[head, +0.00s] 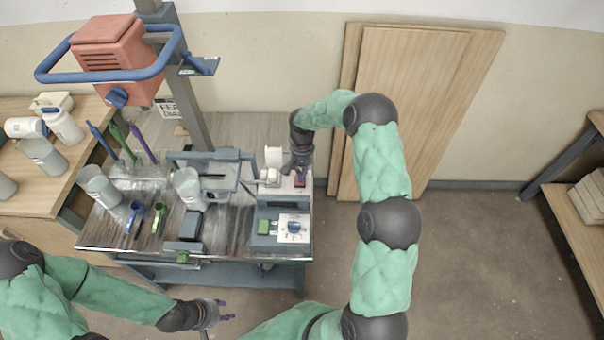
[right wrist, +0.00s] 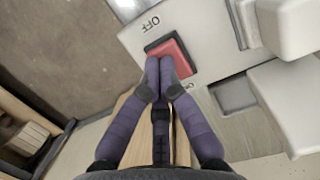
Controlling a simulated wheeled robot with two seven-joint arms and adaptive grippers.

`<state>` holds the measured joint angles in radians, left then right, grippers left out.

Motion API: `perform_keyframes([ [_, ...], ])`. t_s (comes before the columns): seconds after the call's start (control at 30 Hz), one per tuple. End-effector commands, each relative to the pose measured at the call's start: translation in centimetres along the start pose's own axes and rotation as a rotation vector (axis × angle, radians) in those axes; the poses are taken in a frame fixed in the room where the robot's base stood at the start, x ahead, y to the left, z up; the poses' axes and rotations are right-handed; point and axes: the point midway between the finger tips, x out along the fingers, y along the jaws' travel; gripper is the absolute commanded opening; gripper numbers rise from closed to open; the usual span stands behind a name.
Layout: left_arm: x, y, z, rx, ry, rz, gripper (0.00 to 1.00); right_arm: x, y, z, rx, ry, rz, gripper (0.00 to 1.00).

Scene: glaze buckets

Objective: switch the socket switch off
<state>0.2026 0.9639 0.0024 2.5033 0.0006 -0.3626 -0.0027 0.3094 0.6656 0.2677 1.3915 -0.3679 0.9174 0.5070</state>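The socket switch (right wrist: 168,55) is a red rocker on a pale grey housing (right wrist: 200,20). "OFF" is printed by its upper edge and "ON" by the opposite edge, in the right wrist view. In the head view the red switch (head: 300,182) shows at the right end of the bench. My right gripper (right wrist: 165,82) has its fingertips together at the rocker's near, ON-side edge, covering part of it; I cannot tell whether they touch. Nothing is between them. My left gripper (head: 227,310) is low in the head view, in front of the bench, with fingers apart and empty.
A control box (head: 292,228) with a blue knob and a green button stands in front of the socket. A red mixer head (head: 110,45) hangs at the upper left. Floor right of the bench is free.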

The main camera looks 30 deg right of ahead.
Motion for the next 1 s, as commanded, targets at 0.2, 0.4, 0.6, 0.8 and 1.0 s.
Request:
perform_keyframes([
  [0.2, 0.0, 0.0, 0.0, 0.0, 0.0, 0.0, 0.4, 0.0, 0.0, 0.0, 0.0, 0.002, 0.0, 0.0],
  [0.4, 0.9, -0.3, 0.0, 0.0, 0.0, 0.0, 0.4, 0.7, 0.1, 0.2, -0.001, 0.07, 0.004, 0.0],
  [0.6, 2.6, -0.9, -0.1, 0.0, 0.0, 0.0, 0.4, 1.5, 0.1, 0.5, -0.001, 0.178, 0.004, 0.0],
  [0.8, 4.0, -1.4, -0.1, 0.0, 0.0, 0.0, 0.4, 1.8, 0.0, 0.9, -0.002, 0.252, 0.001, 0.0],
  [1.0, 4.2, -1.5, -0.2, 0.0, 0.0, 0.0, 0.4, 2.0, 0.0, 1.3, -0.003, 0.256, 0.003, 0.0],
])
